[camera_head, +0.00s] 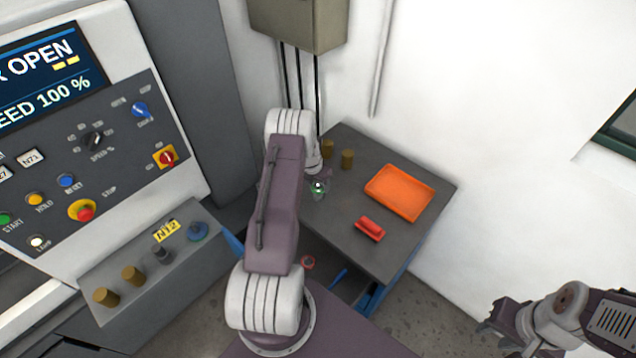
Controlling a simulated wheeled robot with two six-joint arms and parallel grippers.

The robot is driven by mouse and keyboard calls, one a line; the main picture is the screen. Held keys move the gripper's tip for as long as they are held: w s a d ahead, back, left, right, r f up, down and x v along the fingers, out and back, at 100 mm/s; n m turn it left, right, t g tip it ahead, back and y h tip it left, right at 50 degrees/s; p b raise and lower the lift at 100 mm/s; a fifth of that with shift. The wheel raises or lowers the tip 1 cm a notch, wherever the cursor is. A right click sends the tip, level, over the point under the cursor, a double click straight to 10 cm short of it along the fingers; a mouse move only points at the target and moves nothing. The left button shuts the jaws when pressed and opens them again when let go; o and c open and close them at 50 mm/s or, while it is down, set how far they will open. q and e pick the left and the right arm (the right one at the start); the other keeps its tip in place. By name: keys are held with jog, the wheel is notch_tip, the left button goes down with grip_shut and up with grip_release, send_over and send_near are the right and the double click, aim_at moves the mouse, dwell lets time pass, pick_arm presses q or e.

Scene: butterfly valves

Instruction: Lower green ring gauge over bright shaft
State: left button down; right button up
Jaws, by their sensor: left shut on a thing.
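The green ring gauge (318,189) is a small green shape at the left side of the dark table, partly hidden by my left arm. My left gripper (317,181) is shut on it. A small bright spot shows at the green shape; I cannot tell whether it is the bright shaft or whether the ring is around it, above it or beside it. No other bright shaft stands out. My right gripper (494,327) is at the lower right, away from the table, and its jaw opening cannot be made out.
The dark table (352,245) holds an orange tray (399,192), a red block (369,229) and two brown cylinders (347,159) at the back. On the left, a grey bench (205,266) carries a blue ring (197,231), a dark cylinder (162,254) and two brown cylinders (133,275) below a control panel.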

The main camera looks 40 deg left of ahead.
aim_at(315, 190)
pick_arm(q)
jog(key=shift+f, duration=0.4)
jog(key=shift+c, duration=2.3)
grip_release()
jog(key=b+v, duration=0.2)
jog(key=v, duration=0.6)
jog(key=shift+r+b, duration=0.15)
jog(key=shift+b, duration=0.15)
jog(key=shift+s+r, duration=0.15)
jog(key=shift+r, duration=0.25)
